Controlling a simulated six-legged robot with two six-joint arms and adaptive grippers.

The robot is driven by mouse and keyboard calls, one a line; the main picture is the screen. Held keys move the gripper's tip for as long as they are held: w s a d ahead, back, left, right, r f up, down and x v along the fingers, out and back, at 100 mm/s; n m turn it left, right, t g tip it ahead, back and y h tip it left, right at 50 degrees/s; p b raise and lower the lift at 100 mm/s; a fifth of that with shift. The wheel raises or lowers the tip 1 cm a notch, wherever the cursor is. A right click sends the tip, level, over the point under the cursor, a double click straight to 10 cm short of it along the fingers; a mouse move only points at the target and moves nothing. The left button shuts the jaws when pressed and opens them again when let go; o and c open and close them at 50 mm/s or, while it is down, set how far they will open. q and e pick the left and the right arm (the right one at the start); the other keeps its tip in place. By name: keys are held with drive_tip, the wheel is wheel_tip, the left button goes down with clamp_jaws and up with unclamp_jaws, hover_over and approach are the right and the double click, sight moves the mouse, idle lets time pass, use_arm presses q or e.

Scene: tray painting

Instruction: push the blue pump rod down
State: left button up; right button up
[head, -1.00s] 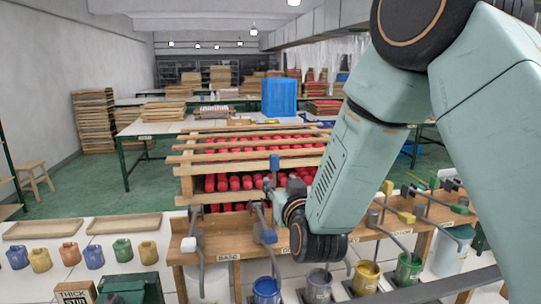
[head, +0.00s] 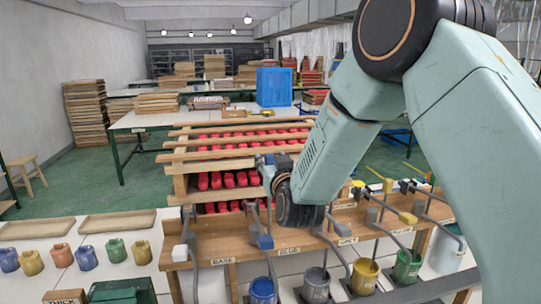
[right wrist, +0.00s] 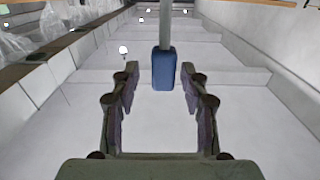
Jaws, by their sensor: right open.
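The blue pump rod ends in a blue block-shaped handle (right wrist: 164,70) on a grey shaft in the right wrist view. My right gripper (right wrist: 160,82) is open, with one finger on each side of the handle and gaps visible on both sides. In the head view the right gripper (head: 268,168) is at the top of the blue pump, and it and my wrist hide most of the rod. The lower blue pump part (head: 265,242) shows on the wooden rack beside the BLUE label (head: 289,251). My left gripper is out of view.
A blue cup (head: 262,290) stands below the pump, with grey, yellow (head: 364,276) and green (head: 408,267) cups to its right. Neighbouring pumps and levers stand close by. A wooden rack of red pots (head: 235,180) is behind.

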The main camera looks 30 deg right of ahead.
drive_tip(key=shift+w+d, duration=0.1)
drive_tip(key=shift+w, duration=0.35)
drive_tip(key=shift+w+a+r, duration=0.1)
drive_tip(key=shift+w+a, duration=0.05)
drive_tip(key=shift+a, duration=0.2)
drive_tip(key=shift+d, duration=0.4)
drive_tip(key=c, duration=0.5)
drive_tip(key=shift+a, duration=0.25)
drive_tip(key=c, duration=0.3)
drive_tip(key=shift+d, duration=0.1)
clamp_jaws()
